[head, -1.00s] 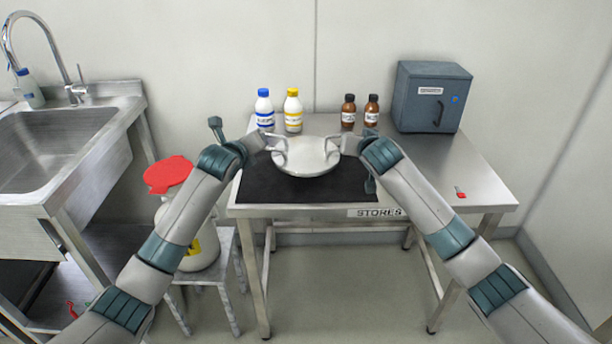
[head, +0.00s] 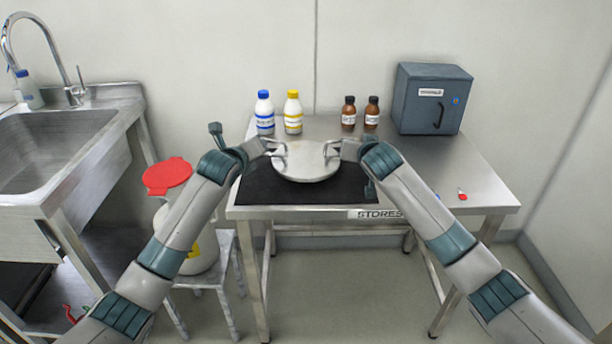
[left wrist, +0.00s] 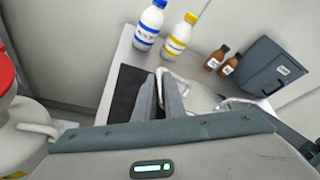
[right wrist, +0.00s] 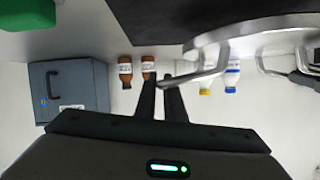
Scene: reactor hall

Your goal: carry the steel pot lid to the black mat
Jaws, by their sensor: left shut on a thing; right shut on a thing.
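The steel pot lid (head: 306,164) is a round, pale metal disc with a looped handle on each side. It is held level over the black mat (head: 262,188) on the steel table; I cannot tell whether it touches the mat. My left gripper (head: 274,147) is shut on the lid's left handle, which also shows in the left wrist view (left wrist: 178,78). My right gripper (head: 335,148) is shut on the right handle, seen in the right wrist view (right wrist: 205,76). The lid hides the mat's middle and back.
A blue-capped bottle (head: 264,112), a yellow-capped bottle (head: 293,112) and two brown bottles (head: 348,113) stand behind the lid. A dark cabinet (head: 432,98) stands back right. The table's right front is mostly clear, with a small red item (head: 462,195). A red-lidded container (head: 167,177) stands left.

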